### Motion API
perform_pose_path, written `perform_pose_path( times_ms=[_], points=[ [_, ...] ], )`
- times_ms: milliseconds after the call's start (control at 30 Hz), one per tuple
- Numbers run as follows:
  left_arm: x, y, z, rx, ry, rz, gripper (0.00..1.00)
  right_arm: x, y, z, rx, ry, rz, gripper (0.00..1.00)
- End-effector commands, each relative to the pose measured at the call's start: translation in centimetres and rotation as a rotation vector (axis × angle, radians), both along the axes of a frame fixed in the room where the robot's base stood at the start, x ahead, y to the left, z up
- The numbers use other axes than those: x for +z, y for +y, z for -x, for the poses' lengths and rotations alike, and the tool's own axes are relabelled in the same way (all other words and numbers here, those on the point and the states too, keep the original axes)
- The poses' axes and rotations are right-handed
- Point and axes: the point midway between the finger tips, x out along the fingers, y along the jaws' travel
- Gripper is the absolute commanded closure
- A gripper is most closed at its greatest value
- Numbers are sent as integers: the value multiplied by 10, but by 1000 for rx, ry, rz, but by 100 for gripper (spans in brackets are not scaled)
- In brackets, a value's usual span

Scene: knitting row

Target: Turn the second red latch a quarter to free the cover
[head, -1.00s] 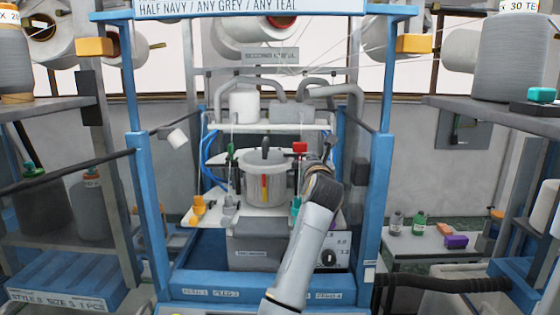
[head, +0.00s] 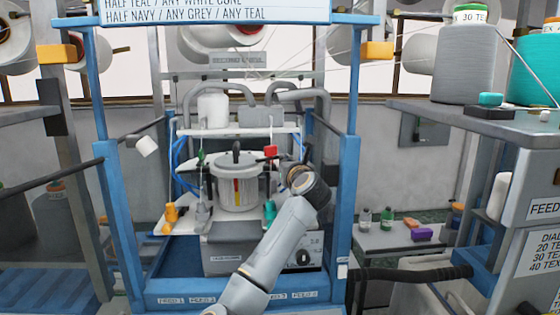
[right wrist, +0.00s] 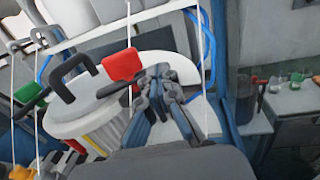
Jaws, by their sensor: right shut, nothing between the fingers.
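A red latch-like piece (head: 270,152) stands at the right rim of the grey cylinder (head: 240,192); it also shows in the right wrist view (right wrist: 121,65). The cylinder's pale cover (head: 238,160) has a black handle (head: 236,150), seen large in the right wrist view (right wrist: 70,72). My right gripper (right wrist: 156,76) is shut and empty, just right of the red piece; whether they touch is unclear. In the head view its fingers are largely hidden behind my wrist. My left gripper is out of view.
Blue posts (head: 347,200) flank the machine, with thin white threads (right wrist: 205,60) running near my right gripper. Orange (head: 170,215) and teal (head: 270,213) pieces stand beside the cylinder. A side table (head: 385,240) with small bottles is at the right.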

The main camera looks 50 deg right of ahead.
Motion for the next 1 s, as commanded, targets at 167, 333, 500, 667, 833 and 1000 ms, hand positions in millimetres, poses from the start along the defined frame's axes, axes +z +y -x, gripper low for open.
perform_pose_path(
  times_ms=[167,333,500,667,833,1000],
  points=[
    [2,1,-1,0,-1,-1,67,0,-2,-1,0,0,0,100],
    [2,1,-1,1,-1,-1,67,0,-2,-1,0,0,0,100],
    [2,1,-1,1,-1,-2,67,0,-2,-1,0,1,-1,100],
    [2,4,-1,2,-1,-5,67,0,-2,-1,0,1,-1,100],
    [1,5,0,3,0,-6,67,0,3,6,-1,0,0,100],
    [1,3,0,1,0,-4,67,0,21,27,-2,-1,0,100]
  ],
)
